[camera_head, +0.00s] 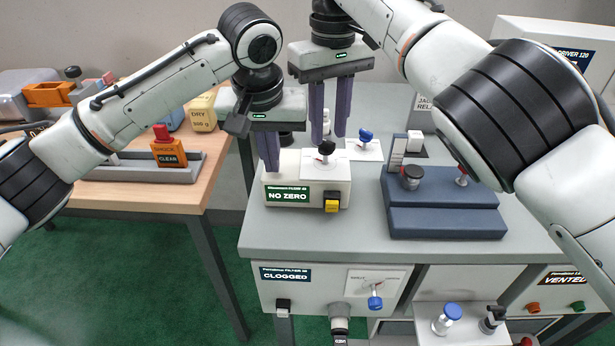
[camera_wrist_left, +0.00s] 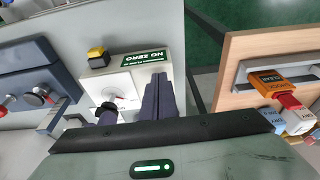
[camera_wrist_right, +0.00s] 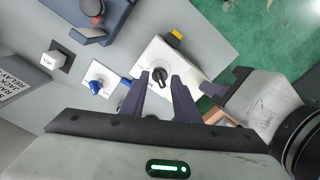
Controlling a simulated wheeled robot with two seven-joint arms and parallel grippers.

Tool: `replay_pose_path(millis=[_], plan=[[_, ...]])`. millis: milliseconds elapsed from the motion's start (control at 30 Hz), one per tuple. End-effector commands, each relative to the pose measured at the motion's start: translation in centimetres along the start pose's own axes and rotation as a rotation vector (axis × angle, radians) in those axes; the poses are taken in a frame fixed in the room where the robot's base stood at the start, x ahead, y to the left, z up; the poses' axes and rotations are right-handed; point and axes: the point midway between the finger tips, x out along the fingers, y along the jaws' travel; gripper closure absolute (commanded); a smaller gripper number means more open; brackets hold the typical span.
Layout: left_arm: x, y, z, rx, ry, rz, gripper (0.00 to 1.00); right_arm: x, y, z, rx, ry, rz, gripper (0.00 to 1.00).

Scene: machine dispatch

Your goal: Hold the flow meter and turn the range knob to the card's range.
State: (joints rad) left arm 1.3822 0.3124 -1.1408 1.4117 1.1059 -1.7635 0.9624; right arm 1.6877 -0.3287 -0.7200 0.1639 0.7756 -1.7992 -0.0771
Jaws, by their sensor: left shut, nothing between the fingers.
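The white box labelled NO ZERO (camera_head: 280,195), apparently the flow meter, stands on the grey bench with a black knob (camera_head: 326,148) on top and a yellow switch (camera_head: 331,203) in front. The knob also shows in the right wrist view (camera_wrist_right: 160,75). My left gripper (camera_head: 272,168) is shut and empty, pointing down at the box's left rear; its fingers are together in the left wrist view (camera_wrist_left: 158,90). My right gripper (camera_head: 329,138) is open above and behind the knob; its fingers appear either side of the knob in the right wrist view (camera_wrist_right: 160,78). I cannot make out a range card.
A blue-knobbed white plate (camera_head: 365,150) lies behind the box. A dark blue fixture (camera_head: 445,215) stands to the right. A wooden table (camera_head: 160,190) at left holds an orange CLEAR block (camera_head: 168,152). The CLOGGED panel (camera_head: 310,285) is below the bench edge. Bare bench lies between box and fixture.

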Motion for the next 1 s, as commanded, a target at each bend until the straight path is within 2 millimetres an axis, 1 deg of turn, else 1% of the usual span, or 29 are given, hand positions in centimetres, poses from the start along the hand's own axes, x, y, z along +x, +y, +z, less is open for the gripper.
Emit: replay_pose_path(millis=[467,1000], plan=[[0.0,0.0,0.0,0.000,0.000,0.000,1.00,0.0,0.0,0.0,0.000,0.000,0.000,0.72],[1.0,0.0,0.2,0.000,0.000,0.001,1.00,-0.1,0.0,0.0,0.000,0.000,0.000,0.72]])
